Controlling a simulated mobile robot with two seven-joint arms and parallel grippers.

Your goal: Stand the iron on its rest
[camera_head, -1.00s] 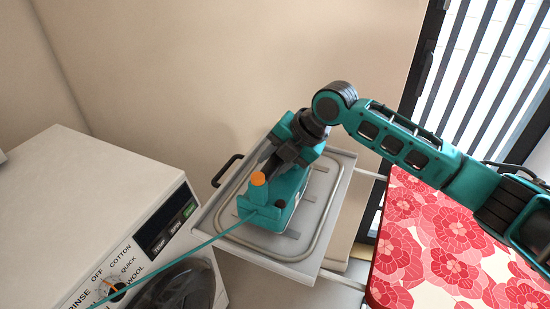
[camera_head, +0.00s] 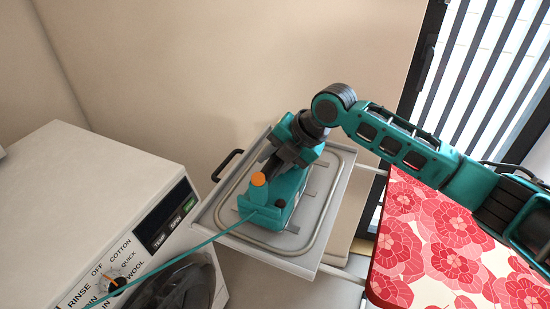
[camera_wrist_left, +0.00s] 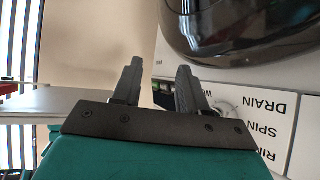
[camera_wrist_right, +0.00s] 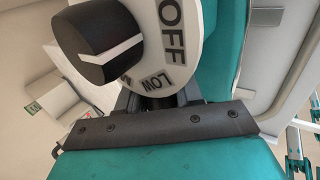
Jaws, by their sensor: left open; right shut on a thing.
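The teal iron (camera_head: 276,203) is over the grey rest (camera_head: 322,222), a tray with a raised metal rail at the end of the ironing board. My right gripper (camera_head: 272,166) is shut on the iron from above. In the right wrist view the iron's dial (camera_wrist_right: 160,35) with OFF and LOW fills the space before the fingers, and hides the grip. Whether the iron touches the rest is unclear. My left gripper (camera_wrist_left: 155,85) is open and empty, facing the washing machine (camera_wrist_left: 250,78).
The washing machine (camera_head: 95,200) stands at the left, close to the rest. The red floral ironing board (camera_head: 440,240) is at the right. A black handle (camera_head: 227,165) sticks out at the rest's left. The cord (camera_head: 185,255) runs down left across the machine's front.

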